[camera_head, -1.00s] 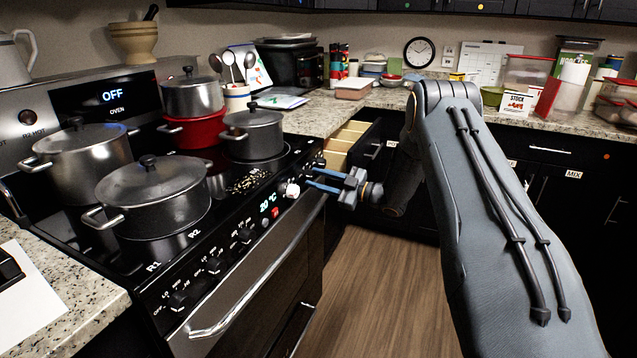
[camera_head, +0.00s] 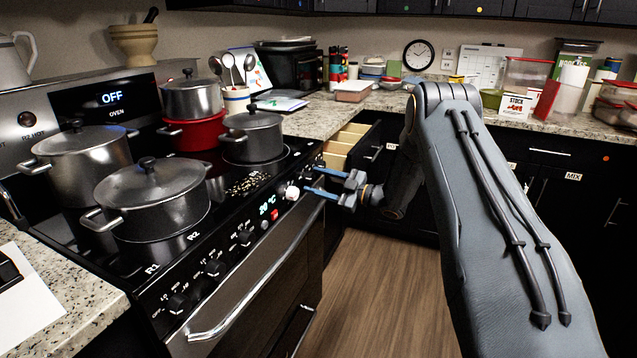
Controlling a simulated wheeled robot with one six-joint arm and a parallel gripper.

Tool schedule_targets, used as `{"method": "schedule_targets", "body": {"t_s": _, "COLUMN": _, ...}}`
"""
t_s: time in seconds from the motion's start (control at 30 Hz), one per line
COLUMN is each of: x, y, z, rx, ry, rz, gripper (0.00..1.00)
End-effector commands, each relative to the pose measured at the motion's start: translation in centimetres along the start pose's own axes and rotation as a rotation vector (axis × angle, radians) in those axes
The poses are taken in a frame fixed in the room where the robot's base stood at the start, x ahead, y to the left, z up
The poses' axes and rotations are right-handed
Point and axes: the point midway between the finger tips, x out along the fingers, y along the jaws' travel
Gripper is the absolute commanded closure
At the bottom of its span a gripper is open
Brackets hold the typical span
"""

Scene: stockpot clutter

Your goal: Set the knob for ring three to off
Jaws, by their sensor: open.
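The stove's sloping front panel carries a row of black knobs, among them one at the lower left (camera_head: 178,303), a second (camera_head: 215,268) and a third (camera_head: 246,237). Farther right is a white knob (camera_head: 292,192) beside a lit display and a red button. More dark controls sit at the panel's far right end, partly behind my gripper. My gripper (camera_head: 306,179) is open and empty. Its two blue fingers point left at the panel's right part, close to the white knob; contact cannot be told. I cannot read which knob belongs to ring three.
A large lidded pot (camera_head: 152,200) stands at the front of the cooktop, with another pot (camera_head: 85,160) behind it. A red pot (camera_head: 193,133) and a small grey pot (camera_head: 252,135) stand farther back. An oven handle (camera_head: 250,295) runs below the panel. An open drawer (camera_head: 345,145) lies behind my gripper.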

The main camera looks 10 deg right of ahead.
Motion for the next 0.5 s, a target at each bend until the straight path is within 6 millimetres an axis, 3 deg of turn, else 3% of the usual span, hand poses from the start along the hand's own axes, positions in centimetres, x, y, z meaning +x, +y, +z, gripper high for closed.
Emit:
{"method": "schedule_targets", "body": {"t_s": 0.17, "x": -1.4, "y": 0.1, "z": 0.1, "rx": 0.001, "ry": -0.002, "rz": 0.003, "gripper": 0.50}}
{"method": "schedule_targets", "body": {"t_s": 0.5, "x": -6.6, "y": 0.0, "z": 0.1, "rx": 0.000, "ry": -0.001, "rz": 0.002, "gripper": 0.50}}
